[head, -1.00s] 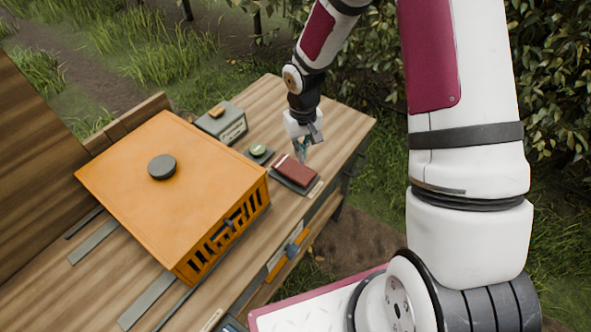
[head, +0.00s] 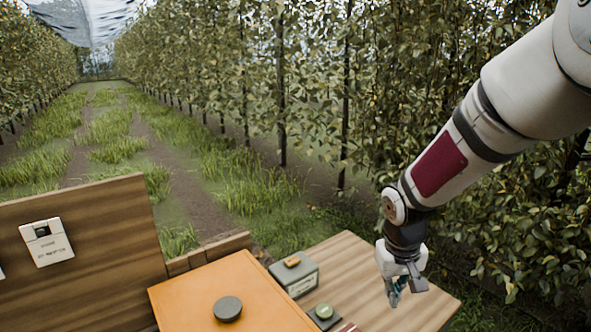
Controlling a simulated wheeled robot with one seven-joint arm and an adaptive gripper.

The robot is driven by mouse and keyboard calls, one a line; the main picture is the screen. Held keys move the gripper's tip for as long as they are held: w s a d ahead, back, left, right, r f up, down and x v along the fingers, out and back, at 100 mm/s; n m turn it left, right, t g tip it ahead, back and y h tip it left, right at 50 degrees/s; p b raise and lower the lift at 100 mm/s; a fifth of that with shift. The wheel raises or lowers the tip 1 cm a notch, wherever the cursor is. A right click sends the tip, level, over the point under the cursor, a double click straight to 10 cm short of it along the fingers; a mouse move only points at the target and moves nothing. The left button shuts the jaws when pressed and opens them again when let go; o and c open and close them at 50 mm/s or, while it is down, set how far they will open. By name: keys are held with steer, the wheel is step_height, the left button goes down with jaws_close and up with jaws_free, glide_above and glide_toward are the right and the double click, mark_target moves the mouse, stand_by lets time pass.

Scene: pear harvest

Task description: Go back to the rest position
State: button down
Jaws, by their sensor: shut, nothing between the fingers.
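My gripper (head: 397,294) is at the lower right of the head view, at the end of my arm. It points down over the right part of the wooden bench (head: 365,272). Its fingers are shut with nothing seen between them. It is apart from the red block (head: 349,328), which shows only as a sliver at the bottom edge.
An orange box (head: 215,285) with a dark round knob (head: 228,309) stands left of my gripper. A wooden back panel (head: 100,235) rises at left. Leafy trees (head: 480,150) stand close behind my arm.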

steer(key=s+a+r+t+y, duration=0.1)
steer(key=s+r+t, duration=0.3)
steer(key=s+r, duration=1.5)
steer(key=shift+s+a+r+m, duration=0.35)
steer(key=shift+s+a+m, duration=0.1)
steer(key=shift+s, duration=0.5)
